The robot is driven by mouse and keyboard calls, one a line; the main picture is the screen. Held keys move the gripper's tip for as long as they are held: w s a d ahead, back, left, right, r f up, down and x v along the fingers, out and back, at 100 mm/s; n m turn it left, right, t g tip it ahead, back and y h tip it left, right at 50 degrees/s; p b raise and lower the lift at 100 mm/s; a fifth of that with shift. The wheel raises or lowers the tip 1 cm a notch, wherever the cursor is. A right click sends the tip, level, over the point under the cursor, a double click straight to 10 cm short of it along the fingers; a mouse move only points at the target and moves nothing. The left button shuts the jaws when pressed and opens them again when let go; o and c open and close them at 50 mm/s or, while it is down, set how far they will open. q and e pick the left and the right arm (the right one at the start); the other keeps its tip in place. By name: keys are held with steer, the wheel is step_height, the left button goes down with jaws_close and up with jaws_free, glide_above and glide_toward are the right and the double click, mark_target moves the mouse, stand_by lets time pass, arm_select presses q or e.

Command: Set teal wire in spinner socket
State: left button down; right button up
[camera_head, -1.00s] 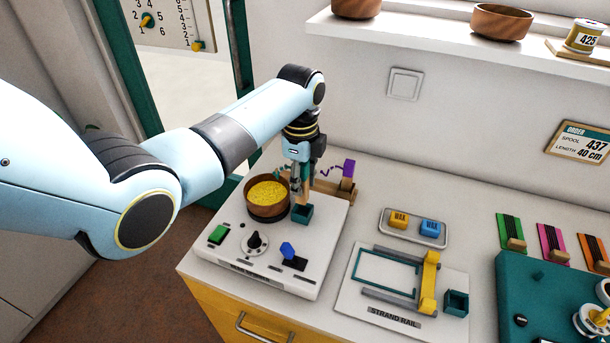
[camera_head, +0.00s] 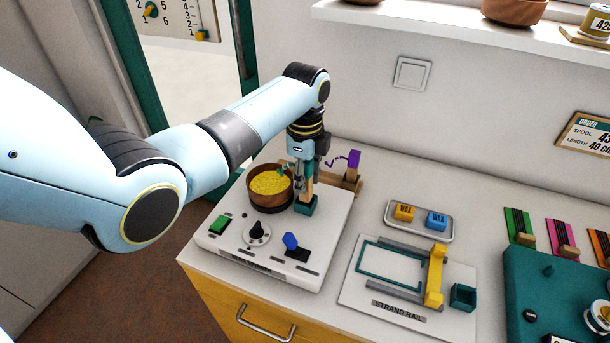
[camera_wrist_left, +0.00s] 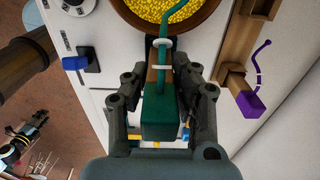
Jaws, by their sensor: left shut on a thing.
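My left gripper (camera_head: 303,188) is shut on the teal wire (camera_wrist_left: 176,14), gripping its handle with the teal block (camera_wrist_left: 163,112) between the fingers. The wire's curved end reaches over the bowl of yellow beads and also shows small in the head view (camera_head: 284,171). The teal spinner socket (camera_head: 306,208) stands on the white spinner base, right of the bowl. The gripper and the handle's wooden part are straight above it, and the lower end meets the socket's top. How deep it sits is hidden. My right gripper is not in view.
The wooden bowl (camera_head: 270,200) stands close left of the socket. A purple wire (camera_head: 353,161) stands on a wooden rack (camera_head: 343,186) behind. A blue lever (camera_head: 290,242), dark knob (camera_head: 257,232) and green button (camera_head: 222,224) are in front. A strand rail (camera_head: 398,310) lies to the right.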

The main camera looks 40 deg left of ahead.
arm_select(q)
steer(key=shift+f, duration=0.3)
steer(key=shift+f, duration=0.15)
steer(key=shift+f+b, duration=0.75)
steer(key=shift+f, duration=0.2)
steer(key=c, duration=1)
jaws_free()
